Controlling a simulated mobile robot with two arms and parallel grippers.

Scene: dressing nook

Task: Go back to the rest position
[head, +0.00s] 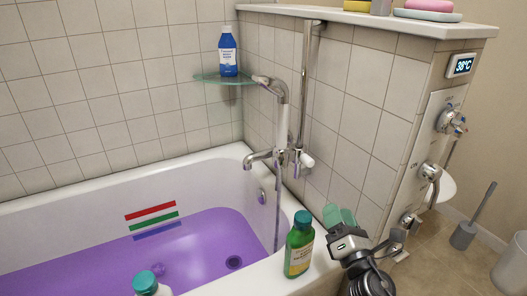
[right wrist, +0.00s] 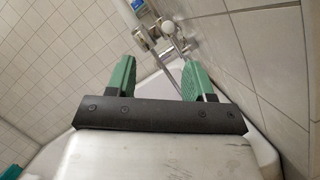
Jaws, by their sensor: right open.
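My right gripper (head: 341,217) is at the tub's right corner, beside the tiled half wall, with its green fingers pointing up and away. In the right wrist view its two green fingers (right wrist: 160,68) stand wide apart with nothing between them. A green bottle with a teal cap (head: 299,246) stands upright on the tub rim just left of the right gripper, apart from it. My left gripper is not in view.
The bathtub (head: 80,204) holds purple water. A white bottle top with teal cap (head: 146,281) shows at the bottom edge. The mixer tap (head: 270,158), shower rail (head: 304,85) and wall valves (head: 428,172) stick out. A blue bottle (head: 228,52) stands on a glass shelf (head: 215,79).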

